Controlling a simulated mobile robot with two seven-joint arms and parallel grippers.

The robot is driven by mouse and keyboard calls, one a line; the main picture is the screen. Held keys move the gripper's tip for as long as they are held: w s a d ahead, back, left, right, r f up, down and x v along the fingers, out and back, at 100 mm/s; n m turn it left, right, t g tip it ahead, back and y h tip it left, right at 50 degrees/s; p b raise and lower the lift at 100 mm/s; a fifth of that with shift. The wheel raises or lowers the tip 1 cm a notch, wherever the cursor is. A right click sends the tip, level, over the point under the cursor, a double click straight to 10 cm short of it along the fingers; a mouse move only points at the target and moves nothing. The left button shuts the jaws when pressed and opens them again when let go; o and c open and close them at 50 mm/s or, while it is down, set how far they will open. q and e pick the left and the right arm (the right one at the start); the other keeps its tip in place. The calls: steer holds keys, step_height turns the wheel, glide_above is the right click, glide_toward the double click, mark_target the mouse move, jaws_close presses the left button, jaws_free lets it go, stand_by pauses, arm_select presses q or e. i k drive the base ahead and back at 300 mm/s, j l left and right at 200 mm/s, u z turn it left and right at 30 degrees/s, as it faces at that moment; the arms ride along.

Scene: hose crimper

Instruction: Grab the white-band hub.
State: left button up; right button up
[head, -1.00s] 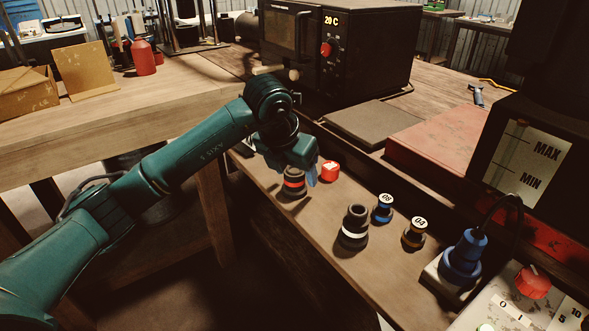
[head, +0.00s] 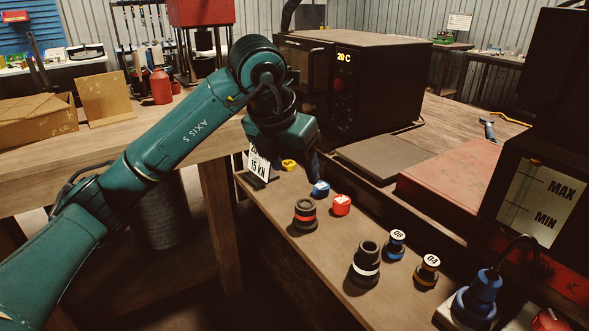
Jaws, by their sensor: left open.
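The white-band hub (head: 365,266) is a dark stepped cylinder with a white ring, standing upright on the wooden shelf. A similar hub with a red band (head: 304,216) stands to its left and farther back. My left gripper (head: 316,176) is raised over the shelf's far part, up and left of the white-band hub and apart from it. It is open, with a bluish finger showing below its body; the other finger is mostly hidden. My right gripper is not in view.
A blue cap (head: 319,189), a red cap (head: 341,205) and a yellow piece (head: 288,165) lie near my left gripper. Spools marked 08 (head: 395,245) and 04 (head: 427,271) stand right of the white-band hub. A blue plug (head: 477,301) is farther right. A 15 kN card (head: 258,163) stands at the shelf's far end.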

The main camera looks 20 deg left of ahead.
mark_target(363, 275)
steer(key=k, duration=1)
